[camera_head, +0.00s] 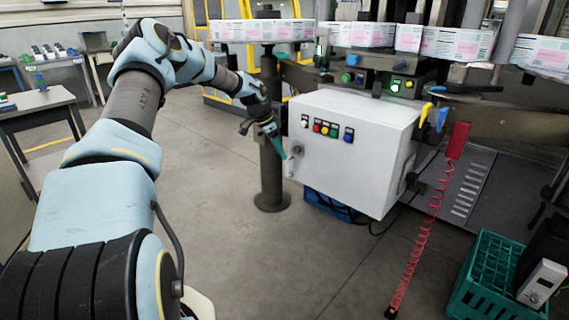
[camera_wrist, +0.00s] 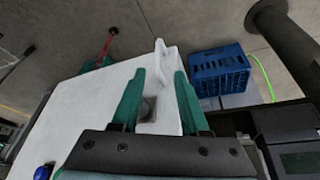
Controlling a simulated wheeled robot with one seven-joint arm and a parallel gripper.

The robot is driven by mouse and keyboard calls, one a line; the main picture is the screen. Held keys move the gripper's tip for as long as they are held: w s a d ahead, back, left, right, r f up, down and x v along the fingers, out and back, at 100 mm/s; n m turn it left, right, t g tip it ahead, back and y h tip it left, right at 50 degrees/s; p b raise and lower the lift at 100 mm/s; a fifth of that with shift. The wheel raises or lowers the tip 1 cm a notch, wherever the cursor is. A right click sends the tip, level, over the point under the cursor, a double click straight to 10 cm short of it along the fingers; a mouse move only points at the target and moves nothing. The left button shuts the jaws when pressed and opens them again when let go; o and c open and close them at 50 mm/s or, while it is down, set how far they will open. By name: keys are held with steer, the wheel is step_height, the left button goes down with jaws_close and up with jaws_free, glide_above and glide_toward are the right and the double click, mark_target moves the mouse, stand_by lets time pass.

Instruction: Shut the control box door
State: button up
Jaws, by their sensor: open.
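The white control box (camera_head: 350,140) stands right of centre in the head view, its front face carrying a row of coloured buttons (camera_head: 327,130). No clear gap shows at the door's edges, so I cannot tell whether it is fully shut. A small white handle (camera_head: 291,168) sits at the face's left edge. My gripper (camera_head: 282,155) is beside that edge, close to the handle. In the wrist view my gripper (camera_wrist: 159,73) is open, its two green fingers apart over the white box (camera_wrist: 90,100). The white handle (camera_wrist: 160,55) shows just beyond the fingertips, with a grey square latch (camera_wrist: 148,108) between the fingers.
A blue crate (camera_head: 330,205) lies under the box; it also shows in the wrist view (camera_wrist: 220,72). A dark post (camera_head: 271,165) stands left of the box. A red coiled hose (camera_head: 425,235) and a green crate (camera_head: 490,280) are at right. Floor at centre is clear.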

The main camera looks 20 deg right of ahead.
steer(key=shift+v, duration=1.75)
steer(key=shift+s, duration=0.15)
steer(key=s+a+r+n+y+p, duration=0.1)
steer(key=s+a+r+n, duration=0.3)
steer(key=s+a, duration=0.5)
steer(key=s+a+r+n+y+p, duration=0.2)
steer(key=s+a+r+n, duration=0.2)
steer(key=s, duration=0.9)
steer(key=s+a+r+n+t+y+p, duration=0.1)
steer(key=s+a+r+n+p, duration=0.1)
steer(key=s+a+r+n, duration=0.2)
steer(key=s+a+n, duration=0.3)
steer(key=s+a, duration=0.3)
steer(key=a, duration=0.3)
steer(key=shift+s+a+r+n, duration=0.2)
steer(key=shift+s+a+n, duration=0.1)
steer(key=shift+s, duration=0.1)
